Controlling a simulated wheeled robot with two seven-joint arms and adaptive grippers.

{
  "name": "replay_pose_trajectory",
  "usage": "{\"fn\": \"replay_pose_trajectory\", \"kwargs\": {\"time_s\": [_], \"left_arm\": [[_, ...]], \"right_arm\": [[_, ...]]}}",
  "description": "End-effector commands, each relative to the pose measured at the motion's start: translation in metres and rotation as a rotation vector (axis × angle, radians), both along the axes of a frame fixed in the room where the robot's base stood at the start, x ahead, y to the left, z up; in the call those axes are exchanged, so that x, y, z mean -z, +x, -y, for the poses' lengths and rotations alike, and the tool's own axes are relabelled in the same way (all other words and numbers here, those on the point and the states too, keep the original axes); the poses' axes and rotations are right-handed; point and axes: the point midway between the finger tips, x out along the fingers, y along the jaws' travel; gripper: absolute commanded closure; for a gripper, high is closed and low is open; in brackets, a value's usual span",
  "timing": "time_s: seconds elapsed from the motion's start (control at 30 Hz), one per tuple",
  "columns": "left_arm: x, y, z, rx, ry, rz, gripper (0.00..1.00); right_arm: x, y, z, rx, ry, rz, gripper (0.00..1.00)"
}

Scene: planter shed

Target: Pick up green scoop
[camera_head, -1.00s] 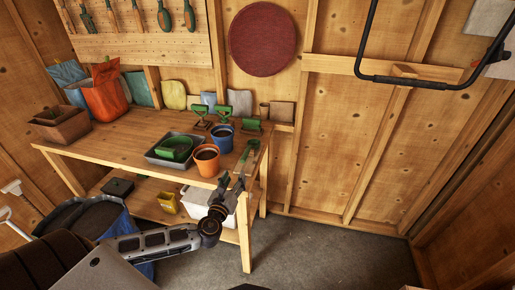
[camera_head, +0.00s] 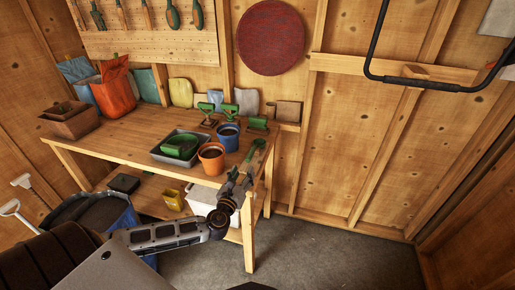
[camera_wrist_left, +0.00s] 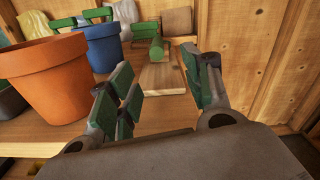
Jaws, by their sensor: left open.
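A rounded green piece that looks like the green scoop (camera_head: 180,146) lies in a dark grey tray (camera_head: 160,158) on the workbench. My left gripper (camera_head: 238,180) is open and empty at the right front end of the bench, to the right of the orange pot and apart from the scoop. In the left wrist view its two fingers with green pads (camera_wrist_left: 160,92) stand apart, with bench top and a flat wooden piece (camera_wrist_left: 163,78) showing beyond them. The scoop cannot be made out clearly in that view. My right gripper is not in view.
Green-handled tools (camera_head: 257,144) lie near the bench's right end. A red bag (camera_head: 117,90) and wooden boxes (camera_head: 72,122) stand at the left. Bare floor (camera_head: 320,250) lies right of the bench.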

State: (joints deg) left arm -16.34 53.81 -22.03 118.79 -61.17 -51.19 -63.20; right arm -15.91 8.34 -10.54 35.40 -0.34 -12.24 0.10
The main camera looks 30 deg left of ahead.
Motion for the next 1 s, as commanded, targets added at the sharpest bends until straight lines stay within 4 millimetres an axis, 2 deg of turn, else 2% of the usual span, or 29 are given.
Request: {"fn": "replay_pose_trajectory", "kwargs": {"time_s": [0.73,1.0], "left_arm": [[-0.001,0.055,-0.013,-0.001,-0.002,0.001,0.5],[-0.001,0.067,-0.016,0.0,-0.002,0.001,0.5]], "right_arm": [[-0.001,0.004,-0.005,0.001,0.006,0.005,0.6],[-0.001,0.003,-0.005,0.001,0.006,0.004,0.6]]}}
